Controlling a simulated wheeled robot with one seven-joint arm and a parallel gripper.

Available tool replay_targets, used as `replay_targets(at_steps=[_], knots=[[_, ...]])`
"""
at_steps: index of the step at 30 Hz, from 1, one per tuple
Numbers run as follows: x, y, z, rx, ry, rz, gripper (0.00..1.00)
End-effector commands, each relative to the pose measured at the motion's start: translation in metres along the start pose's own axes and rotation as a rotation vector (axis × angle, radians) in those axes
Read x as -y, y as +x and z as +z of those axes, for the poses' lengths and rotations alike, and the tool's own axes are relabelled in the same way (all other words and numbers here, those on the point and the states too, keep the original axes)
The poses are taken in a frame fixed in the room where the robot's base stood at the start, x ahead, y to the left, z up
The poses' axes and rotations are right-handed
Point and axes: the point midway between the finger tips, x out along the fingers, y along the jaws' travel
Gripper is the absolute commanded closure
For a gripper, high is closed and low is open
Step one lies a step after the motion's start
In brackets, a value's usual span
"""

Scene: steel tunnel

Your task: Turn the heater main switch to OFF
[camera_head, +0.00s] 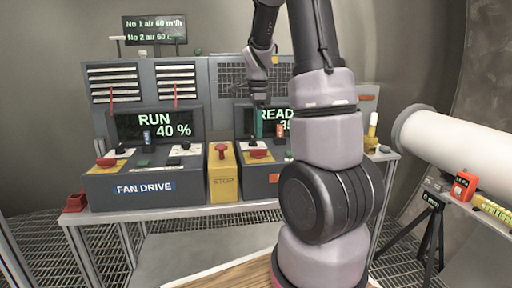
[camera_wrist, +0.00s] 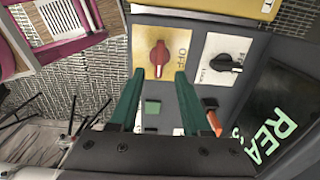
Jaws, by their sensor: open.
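The heater main switch appears to be the red knob (camera_wrist: 159,57) on a yellow plate (camera_wrist: 180,42) marked OFF in the wrist view. Its grip looks roughly upright in that picture, with the OFF lettering at its right. It also shows as a red knob (camera_head: 260,154) on the right-hand console in the head view. My gripper (camera_wrist: 159,76) is open, its two green fingers pointing at the knob, with the tips near its left and right sides. I cannot tell whether they touch it. In the head view my gripper (camera_head: 259,122) hangs just above the knob.
A black knob (camera_wrist: 225,62) on a white plate sits close right of the switch. A yellow STOP box (camera_head: 223,178) stands between that console and the FAN DRIVE console (camera_head: 145,185). A display (camera_head: 155,125) reads RUN 40 %. A white cylinder (camera_head: 455,145) lies at right.

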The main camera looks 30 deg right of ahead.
Motion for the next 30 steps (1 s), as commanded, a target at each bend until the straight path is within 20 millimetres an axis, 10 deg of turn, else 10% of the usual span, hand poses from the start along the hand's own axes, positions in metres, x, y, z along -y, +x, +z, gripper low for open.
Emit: replay_targets(at_steps=[10, 23, 27, 30], knots=[[0.0, 0.058, 0.0, 0.0, -0.001, 0.001, 0.53], [0.0, 0.067, 0.0, 0.0, -0.002, -0.002, 0.53], [0.0, 0.067, 0.0, 0.0, -0.002, -0.002, 1.0], [0.0, 0.067, 0.0, 0.0, -0.002, -0.002, 1.0]])
